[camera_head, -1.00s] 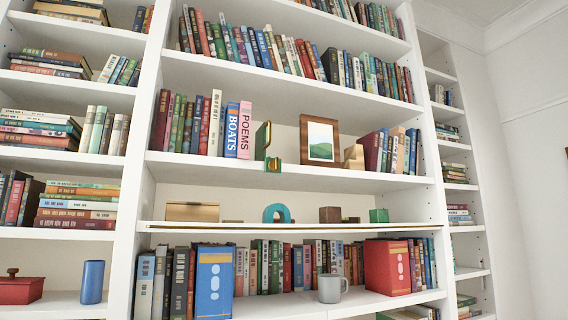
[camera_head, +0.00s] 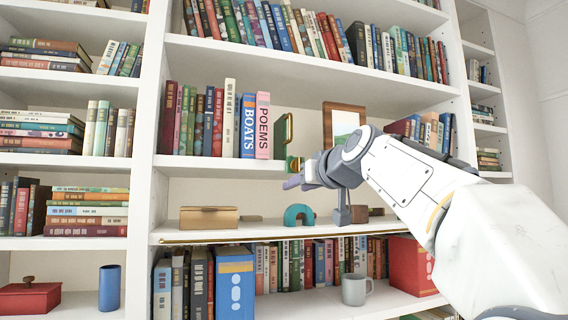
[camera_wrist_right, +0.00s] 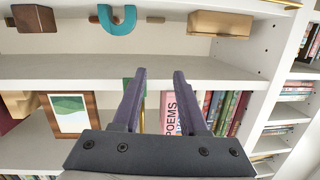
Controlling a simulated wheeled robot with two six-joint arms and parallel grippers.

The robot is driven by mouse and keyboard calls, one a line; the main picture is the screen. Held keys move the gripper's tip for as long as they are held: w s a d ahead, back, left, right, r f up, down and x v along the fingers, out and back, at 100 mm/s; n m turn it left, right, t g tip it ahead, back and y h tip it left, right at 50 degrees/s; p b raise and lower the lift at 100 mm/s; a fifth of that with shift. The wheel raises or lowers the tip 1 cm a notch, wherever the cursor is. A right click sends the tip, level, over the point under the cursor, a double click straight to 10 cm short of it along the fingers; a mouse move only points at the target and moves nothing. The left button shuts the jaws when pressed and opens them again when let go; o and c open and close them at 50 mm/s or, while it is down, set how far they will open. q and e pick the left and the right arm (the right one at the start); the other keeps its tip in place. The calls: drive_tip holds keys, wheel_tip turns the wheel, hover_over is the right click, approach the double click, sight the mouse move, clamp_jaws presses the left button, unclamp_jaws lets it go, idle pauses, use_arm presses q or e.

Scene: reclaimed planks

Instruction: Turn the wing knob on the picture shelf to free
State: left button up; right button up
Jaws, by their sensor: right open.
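On the picture shelf (camera_head: 225,168), a small green and brass piece (camera_head: 292,163), which looks like the wing knob, sits at the front edge. A taller green and brass upright (camera_head: 284,130) stands just behind it. My right gripper (camera_head: 292,184) is in front of the shelf, just below the knob in the head view, its purple fingers apart and empty. In the right wrist view the open fingers (camera_wrist_right: 160,71) point at the shelf. Green and brass show partly behind one finger; the knob's exact turn is hard to tell. My left gripper is out of view.
A framed picture (camera_head: 342,118) stands right of the knob, partly behind my right arm. Books, including a pink POEMS book (camera_head: 263,125), stand to its left. The lower shelf holds a brass box (camera_head: 208,218) and a teal arch (camera_head: 299,214).

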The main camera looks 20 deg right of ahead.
drive_tip(key=t+h, duration=0.1)
drive_tip(key=t, duration=0.1)
approach(296, 158)
drive_tip(key=w+p, duration=0.6)
drive_tip(key=shift+w+r, duration=0.1)
drive_tip(key=shift+w, duration=0.55)
clamp_jaws()
